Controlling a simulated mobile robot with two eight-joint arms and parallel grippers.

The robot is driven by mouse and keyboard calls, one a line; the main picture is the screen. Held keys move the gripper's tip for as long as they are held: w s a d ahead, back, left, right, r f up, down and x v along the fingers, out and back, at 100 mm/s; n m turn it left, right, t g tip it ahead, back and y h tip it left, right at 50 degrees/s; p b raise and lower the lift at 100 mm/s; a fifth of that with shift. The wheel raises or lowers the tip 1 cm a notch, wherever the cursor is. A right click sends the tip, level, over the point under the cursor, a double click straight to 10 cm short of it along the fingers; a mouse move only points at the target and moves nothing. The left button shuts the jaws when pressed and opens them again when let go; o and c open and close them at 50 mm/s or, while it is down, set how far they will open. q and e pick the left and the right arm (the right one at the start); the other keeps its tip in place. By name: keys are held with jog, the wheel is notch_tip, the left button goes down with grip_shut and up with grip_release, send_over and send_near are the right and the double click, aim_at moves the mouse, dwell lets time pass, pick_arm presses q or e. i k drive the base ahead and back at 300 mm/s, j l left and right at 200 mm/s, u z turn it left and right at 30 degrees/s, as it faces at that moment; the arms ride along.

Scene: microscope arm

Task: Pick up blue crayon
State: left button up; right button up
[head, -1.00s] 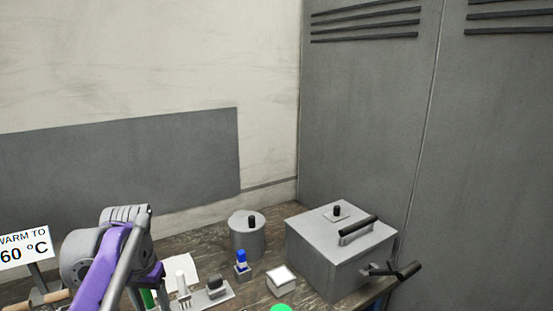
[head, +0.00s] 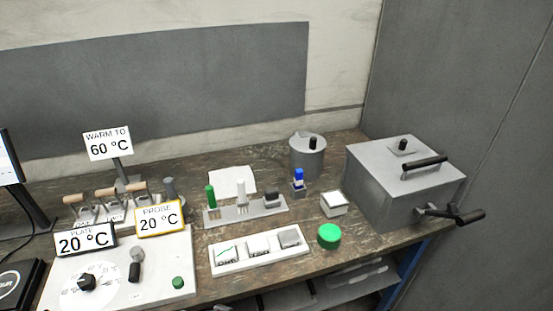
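A small blue upright piece (head: 298,175), which looks like the blue crayon, stands in a small grey holder (head: 298,190) on the bench. It is in front of the round grey canister and left of the large grey box. Neither of my grippers shows in the head view now, so what they hold cannot be seen.
A rack with green (head: 210,194) and white (head: 241,192) sticks stands left of the blue piece. A white tray (head: 262,263), a green knob (head: 329,236), a white block (head: 334,204) and the box (head: 400,180) with a crank (head: 455,214) surround it. A control panel (head: 130,285) is front left.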

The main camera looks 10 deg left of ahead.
aim_at(298, 173)
jog(key=i+l, duration=0.35)
jog(key=l, duration=0.15)
jog(key=i+l, duration=0.3)
jog(key=l, duration=0.2)
